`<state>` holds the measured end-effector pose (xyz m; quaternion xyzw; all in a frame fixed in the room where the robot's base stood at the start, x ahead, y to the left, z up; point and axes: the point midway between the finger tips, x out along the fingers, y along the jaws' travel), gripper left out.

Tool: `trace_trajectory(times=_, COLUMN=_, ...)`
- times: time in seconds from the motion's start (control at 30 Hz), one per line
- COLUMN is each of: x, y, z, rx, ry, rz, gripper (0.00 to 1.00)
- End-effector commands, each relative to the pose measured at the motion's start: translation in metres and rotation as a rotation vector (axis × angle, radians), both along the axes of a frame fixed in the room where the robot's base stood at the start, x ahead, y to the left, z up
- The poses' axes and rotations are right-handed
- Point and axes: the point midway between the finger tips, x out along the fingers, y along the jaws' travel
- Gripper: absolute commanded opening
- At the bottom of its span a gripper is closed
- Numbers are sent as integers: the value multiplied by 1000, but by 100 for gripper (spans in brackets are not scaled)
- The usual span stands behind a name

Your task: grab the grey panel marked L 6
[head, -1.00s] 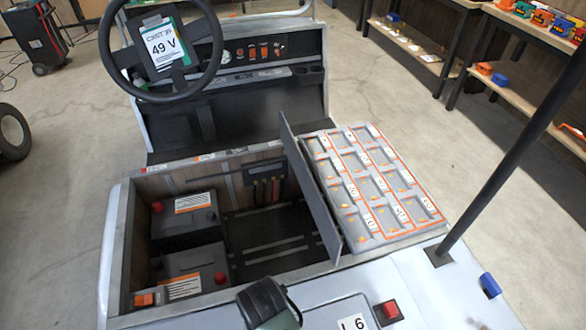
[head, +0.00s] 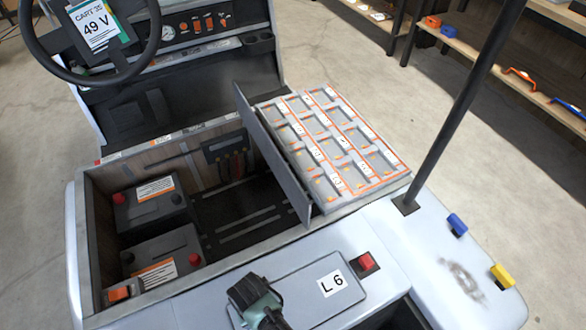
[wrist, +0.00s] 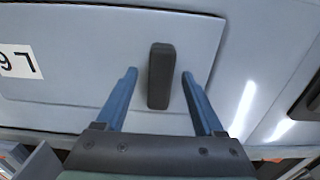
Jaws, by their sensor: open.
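The grey panel marked L 6 (head: 312,301) lies flat in the cart's pale top surface, at the bottom middle of the head view. Its white L 6 label is at its right end there. In the wrist view the panel (wrist: 90,75) fills the upper left, with the label upside down. A dark upright handle (wrist: 161,75) stands on it. My gripper (wrist: 159,73) is open, with one blue finger on each side of the handle in the picture. I see no clear contact, and cannot tell how deep the fingers reach. In the head view my gripper hides the panel's left part.
Behind the panel is an open bay with two batteries (head: 150,207). An upright lid and a tray of labelled pockets (head: 330,150) stand beside it. A red button (head: 366,262) sits right of the panel. A dark post (head: 460,100) rises farther right, near blue and yellow clips.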

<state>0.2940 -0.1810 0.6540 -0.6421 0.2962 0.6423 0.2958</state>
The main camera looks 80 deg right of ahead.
Motion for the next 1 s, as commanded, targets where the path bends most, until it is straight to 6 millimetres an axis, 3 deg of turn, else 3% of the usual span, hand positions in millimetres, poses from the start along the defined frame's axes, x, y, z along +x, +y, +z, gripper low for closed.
trace_trajectory(times=0.23, x=0, y=0, z=-2, rx=-1, ry=-1, rz=0, gripper=70)
trace_trajectory(times=0.27, x=0, y=0, z=-2, rx=-1, ry=-1, rz=0, gripper=66)
trace_trajectory(times=0.63, x=0, y=0, z=-2, rx=0, ry=0, rz=0, gripper=0)
trace_trajectory(times=1.0, x=0, y=0, z=-1, rx=-1, ry=-1, rz=0, gripper=0)
